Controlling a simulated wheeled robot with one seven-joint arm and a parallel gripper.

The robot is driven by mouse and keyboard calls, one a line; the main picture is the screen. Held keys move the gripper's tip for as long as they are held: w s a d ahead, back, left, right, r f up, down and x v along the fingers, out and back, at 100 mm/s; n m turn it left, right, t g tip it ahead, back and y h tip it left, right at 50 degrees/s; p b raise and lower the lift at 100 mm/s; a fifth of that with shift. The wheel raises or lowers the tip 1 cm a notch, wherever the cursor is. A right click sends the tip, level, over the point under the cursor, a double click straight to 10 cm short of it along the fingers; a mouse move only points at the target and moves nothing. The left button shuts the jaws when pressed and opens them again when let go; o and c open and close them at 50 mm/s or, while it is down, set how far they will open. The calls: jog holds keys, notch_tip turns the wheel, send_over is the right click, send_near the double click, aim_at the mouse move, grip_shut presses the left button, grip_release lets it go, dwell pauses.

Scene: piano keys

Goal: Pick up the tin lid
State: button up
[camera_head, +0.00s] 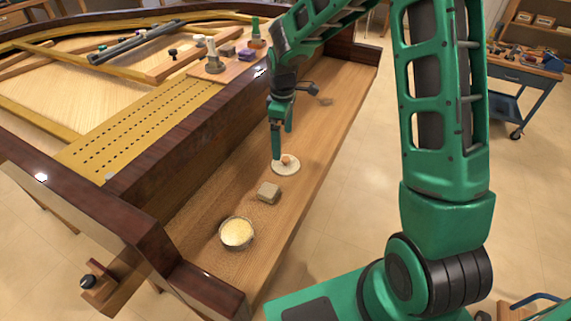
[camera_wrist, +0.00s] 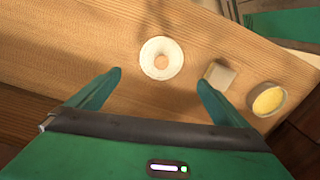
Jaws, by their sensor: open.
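In the wrist view, the lid (camera_wrist: 162,79) shows just ahead of and between the two fingertips. My gripper (camera_head: 281,146) points down, open and empty, above the far-left edge of the lid in the head view. It also shows in the wrist view (camera_wrist: 158,80) with its fingers spread wide. I cannot tell the exact height of the fingertips over the lid.
A grey-beige block (camera_head: 269,193) stands close to the lid. A round tin with yellow contents (camera_head: 237,233) stands nearer on the ledge. The dark piano rim (camera_head: 205,145) rises along the ledge's left side. The ledge's right edge drops to the floor.

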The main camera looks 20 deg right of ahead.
aim_at(283, 158)
notch_tip(283, 158, down, 9)
jog(key=shift+s+f, duration=0.1)
dwell(0.5)
jog(key=shift+c, duration=0.4)
jog(key=c, duration=1.1)
